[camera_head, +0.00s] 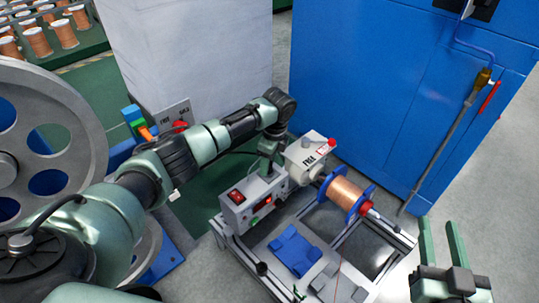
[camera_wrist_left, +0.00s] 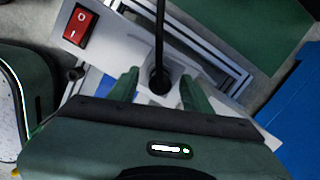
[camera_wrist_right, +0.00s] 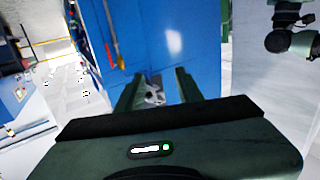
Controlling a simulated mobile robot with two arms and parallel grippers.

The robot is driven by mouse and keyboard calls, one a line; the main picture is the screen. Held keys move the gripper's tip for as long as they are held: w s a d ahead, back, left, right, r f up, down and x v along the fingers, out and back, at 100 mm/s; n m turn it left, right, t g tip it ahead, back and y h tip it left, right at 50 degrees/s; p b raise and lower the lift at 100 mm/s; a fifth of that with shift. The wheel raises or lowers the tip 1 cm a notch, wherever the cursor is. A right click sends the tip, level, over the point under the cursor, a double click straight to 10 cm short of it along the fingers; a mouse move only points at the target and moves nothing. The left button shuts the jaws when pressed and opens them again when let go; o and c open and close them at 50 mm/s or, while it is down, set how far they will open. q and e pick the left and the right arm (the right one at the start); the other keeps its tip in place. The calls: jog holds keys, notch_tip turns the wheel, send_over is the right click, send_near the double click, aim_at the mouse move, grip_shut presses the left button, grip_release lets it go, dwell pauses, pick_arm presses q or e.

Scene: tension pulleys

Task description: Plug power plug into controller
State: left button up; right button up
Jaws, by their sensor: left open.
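The controller (camera_head: 252,205) is a grey box with a red switch and a small display on the bench frame. Its red rocker switch (camera_wrist_left: 80,25) shows at the upper left in the left wrist view. My left gripper (camera_head: 268,168) points down at the controller's back part. In the left wrist view, its open fingers (camera_wrist_left: 160,90) stand either side of a black power plug (camera_wrist_left: 158,80) with a black cable running up. The plug sits at a light grey part; I cannot tell how deep it is seated. My right gripper (camera_head: 443,243) is open and empty, away from the controller.
A copper wire spool (camera_head: 347,194) with blue flanges sits right of the controller. A white unit with a red knob (camera_head: 308,155) stands behind it. A large blue cabinet (camera_head: 400,80) stands behind; a grey wheel (camera_head: 40,130) is at left.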

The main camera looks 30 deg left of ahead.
pick_arm(q)
jog(key=r, duration=0.2)
jog(key=r+p, duration=0.1)
jog(key=r, duration=0.1)
jog(key=r+p, duration=0.1)
jog(key=r, duration=0.1)
jog(key=shift+d+r, duration=0.4)
jog(key=shift+r, duration=0.3)
pick_arm(e)
jog(key=s+d+f+g+h, duration=0.2)
jog(key=s+f+g, duration=0.3)
jog(key=f, duration=0.6)
jog(key=shift+s+d+g, duration=0.4)
jog(key=shift+d+g, duration=0.2)
jog(key=shift+g, duration=0.4)
